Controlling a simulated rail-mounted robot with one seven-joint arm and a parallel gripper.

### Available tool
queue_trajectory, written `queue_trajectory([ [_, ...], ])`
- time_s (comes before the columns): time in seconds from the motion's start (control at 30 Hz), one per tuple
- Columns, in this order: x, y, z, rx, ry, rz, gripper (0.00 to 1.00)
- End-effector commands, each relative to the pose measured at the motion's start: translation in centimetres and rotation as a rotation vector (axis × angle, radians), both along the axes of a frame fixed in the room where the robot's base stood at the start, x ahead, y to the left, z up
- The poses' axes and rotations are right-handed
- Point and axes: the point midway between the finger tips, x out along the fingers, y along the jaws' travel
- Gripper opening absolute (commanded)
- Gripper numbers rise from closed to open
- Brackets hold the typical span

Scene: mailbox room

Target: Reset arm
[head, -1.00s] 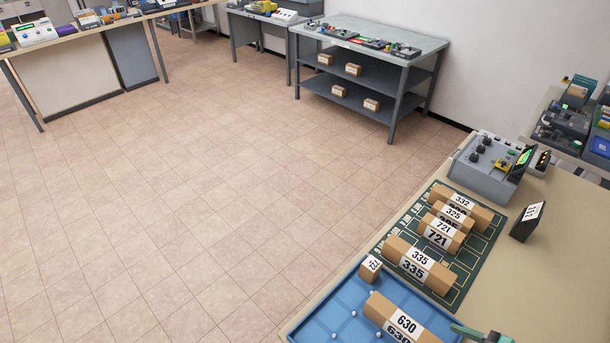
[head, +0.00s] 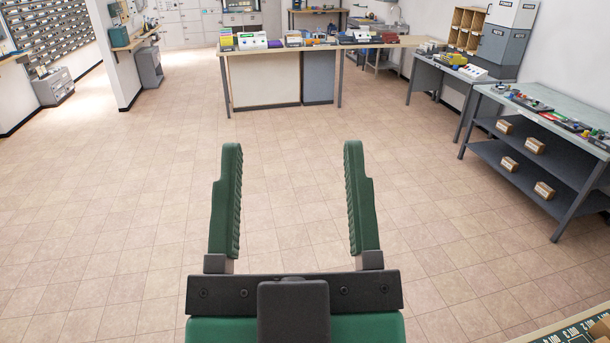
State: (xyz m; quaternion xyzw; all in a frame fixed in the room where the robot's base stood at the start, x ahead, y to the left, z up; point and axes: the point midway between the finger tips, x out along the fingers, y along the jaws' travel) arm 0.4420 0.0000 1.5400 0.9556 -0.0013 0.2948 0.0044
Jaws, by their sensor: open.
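My gripper (head: 296,165) is in the lower middle of the head view, its two green ridged fingers pointing up and away from me. The fingers are wide apart with only tiled floor showing between them. It holds nothing and touches nothing. The rest of my arm is mostly hidden below the picture's lower edge.
A corner of the green marked mat (head: 575,333) shows at the lower right. A grey metal workbench (head: 540,97) with boxes on its shelf stands at the right. A long counter (head: 265,80) stands at the far middle. The tiled floor (head: 110,200) is clear.

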Motion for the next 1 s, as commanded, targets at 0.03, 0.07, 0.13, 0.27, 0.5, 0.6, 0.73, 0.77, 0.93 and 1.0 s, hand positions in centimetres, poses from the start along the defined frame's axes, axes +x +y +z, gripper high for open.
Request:
queue_trajectory([
  [0.03,-0.3,0.2,0.3,0.005,-0.012,0.006,0.63],
  [0.07,-0.4,0.3,0.3,0.007,-0.015,0.007,0.63],
  [0.13,-0.4,0.3,0.3,0.007,-0.014,0.007,0.63],
  [0.27,-0.3,0.2,0.3,0.006,-0.011,0.007,0.63],
  [0.5,-0.3,0.2,4.8,0.007,-0.009,0.009,0.63],
  [0.6,-0.2,0.3,9.5,0.010,-0.008,0.012,0.63],
  [0.73,-0.2,0.3,16.6,0.015,-0.007,0.017,0.63],
  [0.77,-0.2,0.3,18.2,0.015,-0.007,0.019,0.63],
  [0.93,-0.2,0.4,23.6,0.021,-0.006,0.025,0.63],
  [1.0,-0.2,0.4,23.7,0.021,-0.005,0.026,0.63],
])
